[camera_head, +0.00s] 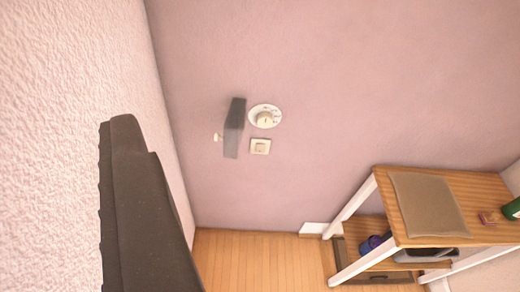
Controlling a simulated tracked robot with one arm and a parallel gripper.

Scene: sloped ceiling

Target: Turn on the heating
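A round white dial (265,117) with a central knob and small markings is on the pink wall, near the middle of the view. It looks like the heating control; its setting is too small to read. A square cream switch (260,146) sits just below it. A large dark part (140,205), seemingly one finger of my gripper, fills the lower left, close to the camera and well apart from the dial. No second finger can be made out, so its opening is unclear. Nothing is seen held.
A dark grey narrow object (235,127) shows just left of the dial, with a small pale knob (217,137) beside it. A rough pale wall (70,60) is close at left. A wooden shelf table (455,185) stands lower right. The wooden floor (255,260) between is clear.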

